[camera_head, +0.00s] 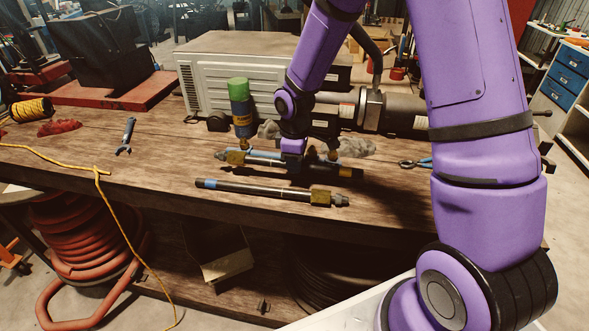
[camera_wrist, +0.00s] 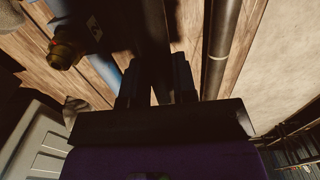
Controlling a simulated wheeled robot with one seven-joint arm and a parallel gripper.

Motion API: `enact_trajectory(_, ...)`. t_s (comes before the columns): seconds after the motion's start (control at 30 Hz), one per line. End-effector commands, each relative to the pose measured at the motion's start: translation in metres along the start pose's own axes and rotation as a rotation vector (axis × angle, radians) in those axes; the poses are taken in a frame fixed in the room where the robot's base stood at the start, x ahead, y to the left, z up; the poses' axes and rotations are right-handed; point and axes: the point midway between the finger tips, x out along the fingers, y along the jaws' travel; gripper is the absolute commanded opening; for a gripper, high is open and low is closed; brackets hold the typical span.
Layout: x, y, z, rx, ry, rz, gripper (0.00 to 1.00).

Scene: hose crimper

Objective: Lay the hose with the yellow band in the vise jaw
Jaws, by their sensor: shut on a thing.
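My gripper (camera_head: 293,147) is low over the middle of the bench, at a dark, hose-like piece (camera_head: 348,172) with a yellowish patch near its right part. In the wrist view my fingers (camera_wrist: 157,92) are close together on a dark piece in shadow. A blue length (camera_head: 262,154) and a brass fitting (camera_head: 235,157) show left of my gripper. I cannot tell which of these parts belong to the vise jaw. A separate dark hose (camera_head: 260,189) with a blue left end and a brass right fitting lies in front, apart from my gripper. No yellow band is clearly readable.
A green-capped bottle (camera_head: 240,108) stands just left of my gripper. A grey machine (camera_head: 215,75) and a metal cylinder (camera_head: 405,110) are behind. Pliers (camera_head: 415,163) lie right, a wrench (camera_head: 126,136) left. The bench's left front is mostly clear, crossed by a yellow cord (camera_head: 60,160).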

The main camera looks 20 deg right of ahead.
Motion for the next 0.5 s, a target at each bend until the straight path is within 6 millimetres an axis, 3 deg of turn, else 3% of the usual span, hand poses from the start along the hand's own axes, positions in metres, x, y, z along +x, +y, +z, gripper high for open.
enact_trajectory(0.2,0.001,0.012,-0.004,0.001,0.0,0.0,0.0)
enact_trajectory(0.5,0.036,0.012,-0.005,0.001,0.0,0.0,0.0)
